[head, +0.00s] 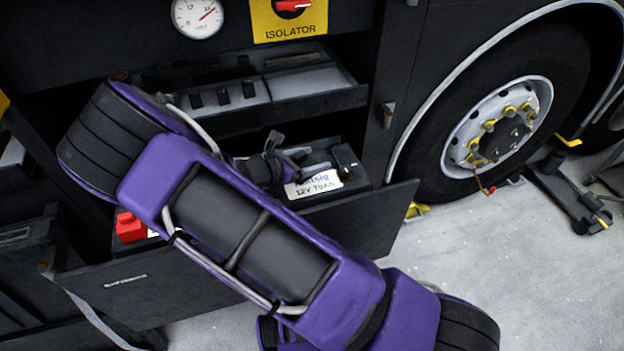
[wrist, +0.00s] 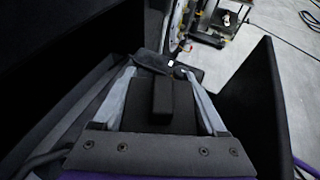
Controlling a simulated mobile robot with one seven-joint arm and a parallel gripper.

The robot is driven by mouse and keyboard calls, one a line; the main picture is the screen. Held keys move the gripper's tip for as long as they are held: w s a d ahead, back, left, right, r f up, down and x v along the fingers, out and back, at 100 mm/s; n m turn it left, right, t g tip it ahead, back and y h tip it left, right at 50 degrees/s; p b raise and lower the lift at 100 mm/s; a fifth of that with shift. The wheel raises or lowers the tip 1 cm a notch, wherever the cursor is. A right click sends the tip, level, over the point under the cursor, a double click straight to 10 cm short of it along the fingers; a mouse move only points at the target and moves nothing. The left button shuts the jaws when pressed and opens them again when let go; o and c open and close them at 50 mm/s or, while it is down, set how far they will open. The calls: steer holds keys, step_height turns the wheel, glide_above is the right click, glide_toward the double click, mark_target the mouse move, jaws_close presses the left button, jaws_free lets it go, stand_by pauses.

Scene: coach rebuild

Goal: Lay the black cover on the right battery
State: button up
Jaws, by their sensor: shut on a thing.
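Dark surfaces merge here, so I cannot tell whether the cover touches the battery. A black block (head: 345,158) shows just beyond the fingertips.
The drawer's front wall (head: 375,222) rises close beside the gripper. A shelf with switches (head: 225,97) overhangs behind. The wheel (head: 500,120) and open floor lie to the right.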

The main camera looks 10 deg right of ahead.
mark_target(312, 182)
steer(key=shift+f, duration=3.2)
steer(key=shift+f+b, duration=0.15)
steer(key=shift+b, duration=0.2)
steer(key=o, duration=1.3)
steer(key=shift+c, duration=0.2)
steer(key=v, duration=1.2)
steer(key=shift+p, duration=0.3)
